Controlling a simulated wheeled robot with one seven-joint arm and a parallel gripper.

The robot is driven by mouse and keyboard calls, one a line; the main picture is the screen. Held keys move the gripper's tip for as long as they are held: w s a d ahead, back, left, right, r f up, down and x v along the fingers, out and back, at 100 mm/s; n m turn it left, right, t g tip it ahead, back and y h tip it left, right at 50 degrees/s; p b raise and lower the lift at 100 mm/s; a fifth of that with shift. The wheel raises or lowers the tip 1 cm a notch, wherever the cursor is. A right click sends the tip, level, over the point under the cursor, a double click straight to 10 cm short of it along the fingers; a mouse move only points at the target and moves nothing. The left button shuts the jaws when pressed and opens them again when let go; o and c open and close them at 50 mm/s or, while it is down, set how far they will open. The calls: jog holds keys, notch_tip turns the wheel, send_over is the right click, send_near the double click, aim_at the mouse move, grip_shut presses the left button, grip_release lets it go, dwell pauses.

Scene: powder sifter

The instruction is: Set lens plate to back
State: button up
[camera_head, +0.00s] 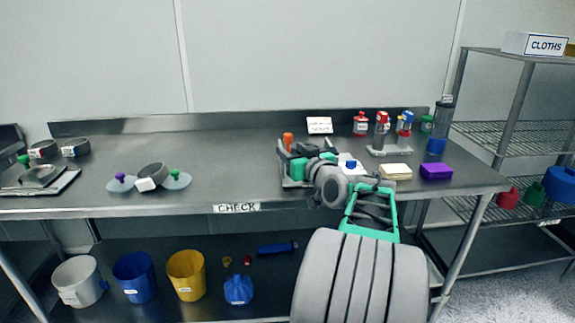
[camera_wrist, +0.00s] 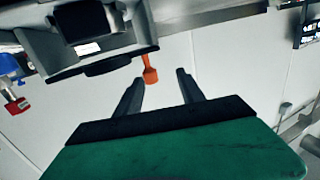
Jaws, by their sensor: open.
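My gripper (camera_wrist: 160,76) is open, with both dark fingers apart and nothing visible between them. In the head view my gripper is at a grey rack (camera_head: 283,162) on the right half of the bench, and my arm hides much of that rack. An orange-handled item (camera_head: 288,138) stands at the rack. It also shows in the wrist view (camera_wrist: 150,70), just beyond the fingertips. A grey and black block with a rounded dark disc (camera_wrist: 108,65) is close by at the upper left of the wrist view. I cannot tell which part is the lens plate.
The middle of the bench is clear.

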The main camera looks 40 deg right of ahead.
aim_at(290, 139)
jog(key=shift+d+r+t, duration=0.15)
jog(key=shift+d+r, duration=0.05)
jog(key=shift+d, duration=0.4)
jog(key=shift+d+r+t, duration=0.15)
jog(key=shift+d+r, duration=0.05)
jog(key=shift+d, duration=0.35)
jog(key=x, duration=0.6)
jog(key=shift+w+d+p, duration=0.1)
jog(key=shift+w+p, duration=0.3)
grip_shut()
